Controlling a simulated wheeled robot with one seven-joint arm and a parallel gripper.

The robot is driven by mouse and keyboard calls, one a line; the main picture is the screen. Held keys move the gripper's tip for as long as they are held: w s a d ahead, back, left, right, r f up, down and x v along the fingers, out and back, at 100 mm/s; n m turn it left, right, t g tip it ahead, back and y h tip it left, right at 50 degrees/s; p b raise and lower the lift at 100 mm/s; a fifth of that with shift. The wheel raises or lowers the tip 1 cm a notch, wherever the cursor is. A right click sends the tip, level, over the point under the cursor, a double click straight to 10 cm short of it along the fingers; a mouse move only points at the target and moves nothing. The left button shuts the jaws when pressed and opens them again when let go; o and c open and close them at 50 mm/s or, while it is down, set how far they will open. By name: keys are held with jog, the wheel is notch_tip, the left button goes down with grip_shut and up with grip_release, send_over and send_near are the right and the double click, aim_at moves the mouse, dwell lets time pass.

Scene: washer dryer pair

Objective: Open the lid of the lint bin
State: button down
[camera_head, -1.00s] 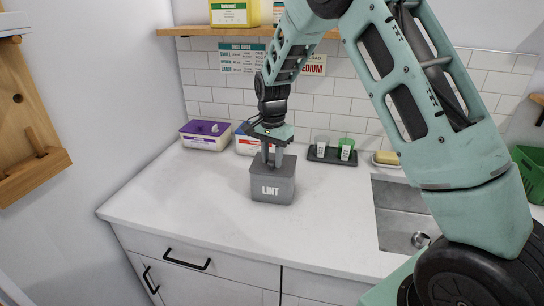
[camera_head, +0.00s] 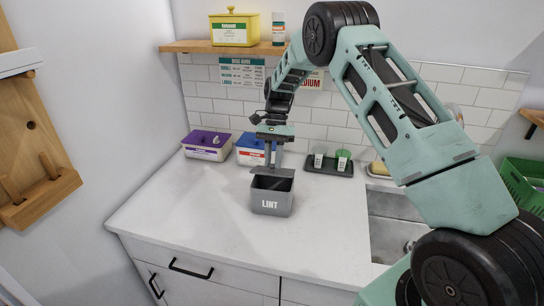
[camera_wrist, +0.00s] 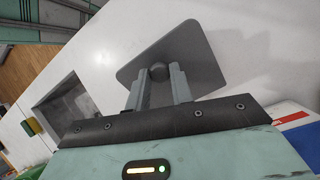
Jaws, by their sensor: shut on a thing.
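The lint bin (camera_head: 271,205) is a grey box marked LINT, standing on the white counter. Its top is uncovered and the dark inside shows. My gripper (camera_head: 273,164) is above the bin, shut on the knob of the grey lid (camera_head: 285,172). The lid is lifted off and held just above the bin's back edge. In the wrist view, my gripper's fingers (camera_wrist: 159,82) close around the dark round knob (camera_wrist: 158,72), with the flat lid (camera_wrist: 185,52) beyond them. The lid hides the bin in that view.
A purple-lidded tub (camera_head: 207,142) and a blue-lidded tub (camera_head: 250,146) stand behind to the left. A dark tray with cups (camera_head: 330,165) stands to the right, near the sink (camera_head: 392,230). The counter is clear left and front of the bin.

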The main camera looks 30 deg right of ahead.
jog(key=shift+w+d+r+g, duration=0.3)
jog(key=shift+w, duration=0.05)
jog(key=shift+w+d+r+p, duration=0.3)
jog(key=shift+w+d+r, duration=0.15)
jog(key=shift+w+d, duration=0.25)
jog(key=shift+a, duration=0.1)
dwell(0.8)
jog(key=c, duration=1.2)
grip_release()
jog(key=shift+w+r, duration=0.1)
jog(key=shift+w+d+r+b, duration=0.2)
jog(key=shift+r+b, duration=0.05)
jog(key=shift+b, duration=0.1)
jog(key=b+v, duration=0.2)
jog(key=v, duration=0.4)
jog(key=shift+d+r, duration=0.2)
jog(key=shift+r, duration=0.1)
